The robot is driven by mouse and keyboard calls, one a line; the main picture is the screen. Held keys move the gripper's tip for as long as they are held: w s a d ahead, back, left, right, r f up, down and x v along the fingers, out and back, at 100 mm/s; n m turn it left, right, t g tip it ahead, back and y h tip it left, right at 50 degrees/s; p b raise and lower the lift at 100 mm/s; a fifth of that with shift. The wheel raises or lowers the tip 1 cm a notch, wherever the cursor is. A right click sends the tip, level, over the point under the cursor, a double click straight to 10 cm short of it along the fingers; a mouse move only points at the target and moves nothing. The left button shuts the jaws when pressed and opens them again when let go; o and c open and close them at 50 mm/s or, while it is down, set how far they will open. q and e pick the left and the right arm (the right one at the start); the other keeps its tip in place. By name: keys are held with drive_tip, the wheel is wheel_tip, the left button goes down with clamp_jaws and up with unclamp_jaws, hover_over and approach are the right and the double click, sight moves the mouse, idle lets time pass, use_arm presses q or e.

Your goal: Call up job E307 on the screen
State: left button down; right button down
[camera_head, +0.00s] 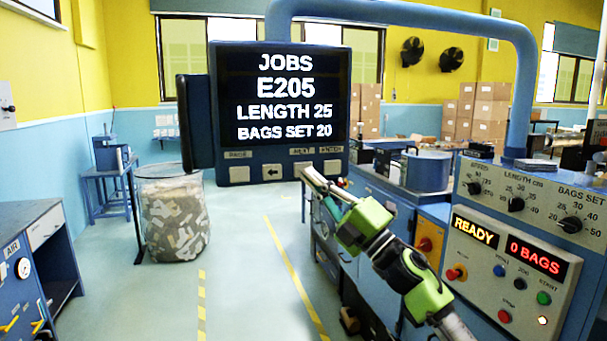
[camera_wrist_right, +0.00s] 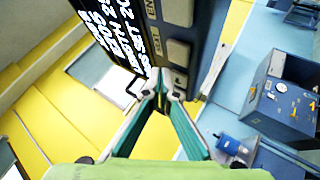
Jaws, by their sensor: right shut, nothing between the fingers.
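The screen (camera_head: 283,95) reads JOBS, E205, LENGTH 25, BAGS SET 20. Along its lower edge are grey keys: the PAGE key (camera_head: 239,174), a left-arrow key (camera_head: 272,171), the NEXT key (camera_head: 302,167) and the ENTER key (camera_head: 332,167). My right gripper (camera_head: 308,174) is shut and empty, its tips just in front of the NEXT key and partly hiding it. The right wrist view shows the shut fingertips (camera_wrist_right: 168,78) close to the key row beside the screen (camera_wrist_right: 108,35); I cannot tell whether they touch a key. My left gripper is not in view.
A control panel (camera_head: 520,240) at right shows READY and 0 BAGS, with knobs and buttons. A blue pipe (camera_head: 420,15) arches over the screen. A clear bin of scraps (camera_head: 175,218) stands at left. The floor (camera_head: 240,290) between is open.

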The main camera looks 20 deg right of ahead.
drive_tip(key=shift+w, duration=0.65)
drive_tip(key=shift+w, duration=0.15)
idle(0.9)
drive_tip(key=shift+w, duration=0.3)
drive_tip(key=shift+w+b, duration=0.3)
drive_tip(key=shift+w, duration=0.05)
idle(0.6)
idle(0.4)
drive_tip(key=shift+s, duration=0.8)
